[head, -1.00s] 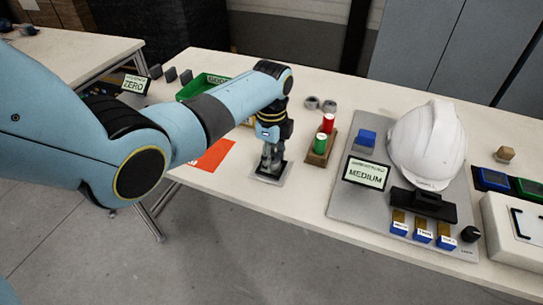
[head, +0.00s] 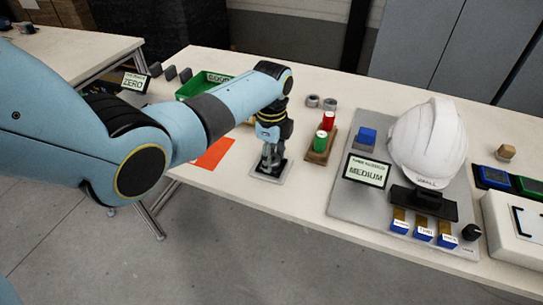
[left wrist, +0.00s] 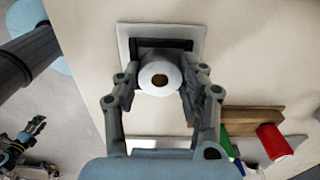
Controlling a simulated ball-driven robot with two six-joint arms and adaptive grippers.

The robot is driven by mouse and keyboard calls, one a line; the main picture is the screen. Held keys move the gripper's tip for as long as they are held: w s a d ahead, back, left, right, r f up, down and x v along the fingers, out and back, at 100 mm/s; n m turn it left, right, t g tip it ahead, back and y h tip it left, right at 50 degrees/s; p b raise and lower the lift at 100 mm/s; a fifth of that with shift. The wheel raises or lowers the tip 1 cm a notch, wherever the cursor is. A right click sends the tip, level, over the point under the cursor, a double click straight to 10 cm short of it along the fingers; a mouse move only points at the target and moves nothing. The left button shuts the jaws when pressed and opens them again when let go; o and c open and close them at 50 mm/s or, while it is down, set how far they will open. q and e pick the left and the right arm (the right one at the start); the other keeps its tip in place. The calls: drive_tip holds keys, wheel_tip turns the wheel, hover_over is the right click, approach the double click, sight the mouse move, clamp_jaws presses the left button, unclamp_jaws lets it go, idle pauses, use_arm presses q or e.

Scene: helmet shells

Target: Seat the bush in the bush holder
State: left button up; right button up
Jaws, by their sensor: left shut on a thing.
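The bush (left wrist: 147,80) is a white round piece with a dark yellowish hole, seen end-on in the left wrist view. My left gripper (left wrist: 160,88) is shut on it, one finger on each side. In the head view the left gripper (head: 270,163) points down over the bush holder, and its fingers hide the bush. The bush holder (left wrist: 126,42) is a pale square plate with a black part, directly behind the bush; its plate edge also shows in the head view (head: 285,174). I cannot tell how deep the bush sits. My right gripper (left wrist: 32,132) seems to show small at lower left.
A wooden stand (head: 318,158) with a green and a red cylinder is right of the holder. Further right are a grey board (head: 342,205), a MEDIUM sign (head: 367,172) and a white helmet (head: 428,145). An orange-red mat (head: 213,154) lies left. The table's front edge is close.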

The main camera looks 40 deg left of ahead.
use_arm(q)
drive_tip(key=o, duration=1.1)
drive_tip(key=shift+c, duration=0.2)
wheel_tip(320, 180, up, 12)
